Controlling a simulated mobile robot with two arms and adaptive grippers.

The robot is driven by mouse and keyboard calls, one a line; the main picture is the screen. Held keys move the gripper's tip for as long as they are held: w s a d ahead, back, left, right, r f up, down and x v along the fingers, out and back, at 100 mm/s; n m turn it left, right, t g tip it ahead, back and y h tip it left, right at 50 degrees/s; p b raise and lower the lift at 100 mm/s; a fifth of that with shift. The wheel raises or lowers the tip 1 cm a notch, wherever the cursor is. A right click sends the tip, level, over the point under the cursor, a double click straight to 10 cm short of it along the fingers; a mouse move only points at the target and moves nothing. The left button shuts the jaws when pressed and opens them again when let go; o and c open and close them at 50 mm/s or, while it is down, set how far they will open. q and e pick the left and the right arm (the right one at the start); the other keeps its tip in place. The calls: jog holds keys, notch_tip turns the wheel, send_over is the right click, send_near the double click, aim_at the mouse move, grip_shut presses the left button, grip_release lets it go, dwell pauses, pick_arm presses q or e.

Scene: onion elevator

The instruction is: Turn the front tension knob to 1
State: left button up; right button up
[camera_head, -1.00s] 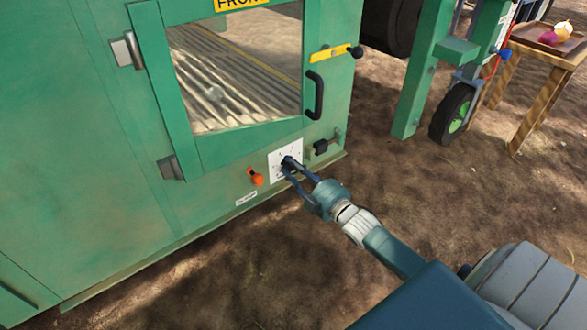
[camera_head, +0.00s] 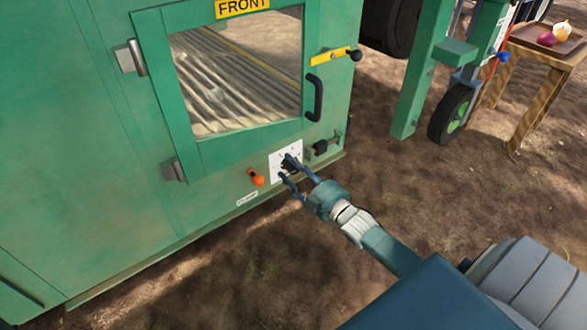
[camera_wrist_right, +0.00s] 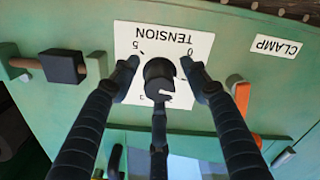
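The front tension knob (camera_head: 288,167) is black and sits on a white dial plate (camera_head: 274,160) below the windowed door of the green machine. In the right wrist view the knob (camera_wrist_right: 159,78) appears upside down, on the plate (camera_wrist_right: 146,35) marked TENSION, with 0 and 5 readable. A white mark shows on the knob's lower edge; its exact setting is unclear. My right gripper (camera_head: 286,167) is open, with one finger on each side of the knob. In the wrist view gaps show between the fingertips (camera_wrist_right: 160,64) and the knob. My left gripper is out of view.
A black block latch (camera_head: 320,147) is close right. Above are the door handle (camera_head: 315,97) and a yellow lever (camera_head: 331,54). Bare ground lies in front.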

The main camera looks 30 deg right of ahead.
jog(key=shift+s, duration=0.15)
jog(key=s+d, duration=0.1)
jog(key=s, duration=1)
jog(key=shift+s, duration=0.3)
jog(key=shift+s, duration=0.1)
